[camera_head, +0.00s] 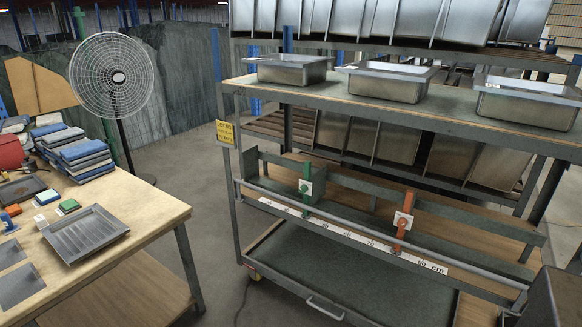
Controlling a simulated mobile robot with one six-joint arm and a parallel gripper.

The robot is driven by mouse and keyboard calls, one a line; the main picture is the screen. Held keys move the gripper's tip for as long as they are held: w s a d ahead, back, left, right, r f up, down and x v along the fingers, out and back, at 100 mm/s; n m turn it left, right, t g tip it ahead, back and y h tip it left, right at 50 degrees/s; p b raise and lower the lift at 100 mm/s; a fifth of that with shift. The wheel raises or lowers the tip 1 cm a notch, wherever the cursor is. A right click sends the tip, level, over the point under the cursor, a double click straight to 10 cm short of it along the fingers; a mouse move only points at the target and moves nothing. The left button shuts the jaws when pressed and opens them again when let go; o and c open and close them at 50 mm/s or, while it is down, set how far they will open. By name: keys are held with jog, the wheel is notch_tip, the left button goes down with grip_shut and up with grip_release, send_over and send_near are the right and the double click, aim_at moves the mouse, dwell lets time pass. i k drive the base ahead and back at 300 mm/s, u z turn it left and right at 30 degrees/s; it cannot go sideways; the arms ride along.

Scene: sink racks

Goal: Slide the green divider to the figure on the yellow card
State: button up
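The green divider (306,190) stands upright on the rail along the front of the rack's middle shelf, left of centre, with a white plate on its face. A white scale strip (350,236) marked in cm runs below the rail. Its figures are small and partly covered by the rail and dividers. The yellow card (225,132) hangs on the rack's left front post. It bears dark print too small to read surely. My gripper is not in view.
An orange divider (403,222) stands on the same rail, right of the green one. Steel basins (388,81) sit on the top shelf. A wooden workbench (150,208) with a metal tray (85,234) and folded cloths stands at left. Bare floor (215,235) lies between bench and rack.

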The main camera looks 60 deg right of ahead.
aim_at(315, 184)
jog(key=u, duration=0.75)
jog(key=k, duration=1.4)
jog(key=z, duration=0.5)
jog(key=i, duration=1.35)
jog(key=u, duration=0.15)
